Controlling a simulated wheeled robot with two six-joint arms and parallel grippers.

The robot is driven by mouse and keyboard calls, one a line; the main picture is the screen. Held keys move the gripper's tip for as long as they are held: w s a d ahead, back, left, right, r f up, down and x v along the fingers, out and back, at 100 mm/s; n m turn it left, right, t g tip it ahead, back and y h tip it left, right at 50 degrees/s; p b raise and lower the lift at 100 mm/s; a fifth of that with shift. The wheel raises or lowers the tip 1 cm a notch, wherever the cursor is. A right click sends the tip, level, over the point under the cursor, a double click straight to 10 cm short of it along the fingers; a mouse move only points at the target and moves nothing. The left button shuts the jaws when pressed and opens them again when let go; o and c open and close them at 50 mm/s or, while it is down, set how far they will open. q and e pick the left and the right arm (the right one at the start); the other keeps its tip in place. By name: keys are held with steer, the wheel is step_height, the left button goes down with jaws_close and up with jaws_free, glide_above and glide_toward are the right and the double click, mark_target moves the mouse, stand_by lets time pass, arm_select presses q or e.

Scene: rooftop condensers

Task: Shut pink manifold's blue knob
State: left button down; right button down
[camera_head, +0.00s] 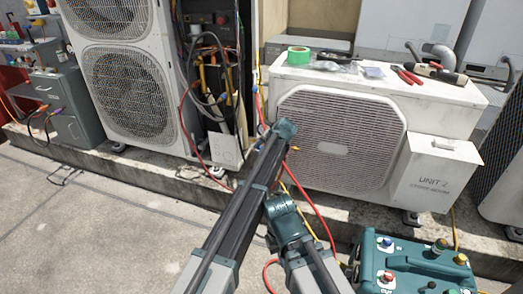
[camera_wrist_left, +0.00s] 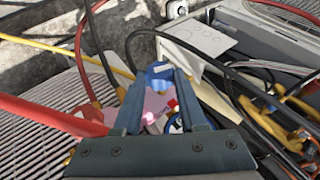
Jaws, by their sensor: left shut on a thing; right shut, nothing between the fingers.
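The pink manifold (camera_wrist_left: 154,104) shows in the left wrist view between my left gripper's teal fingers, with small red, white and blue parts on it. The blue knob (camera_wrist_left: 160,72) is at the fingertips, and my left gripper (camera_wrist_left: 158,84) is shut on it. In the head view my left gripper (camera_head: 285,130) is at the condenser's left edge; its arm hides most of the manifold and the knob. My right gripper (camera_head: 281,205) is lower, in front of the condenser and apart from it; it is shut and empty, its fingers hard to make out.
The condenser marked Unit 2 (camera_head: 340,140) has green tape (camera_head: 298,55) and pliers (camera_head: 405,76) on top. Red and yellow hoses (camera_head: 312,205) hang near my arms. A teal machine (camera_head: 415,265) stands at the lower right. The concrete floor at left is mostly clear.

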stand_by(0.3)
arm_select(q)
steer(key=shift+c, duration=2.3)
jaws_free()
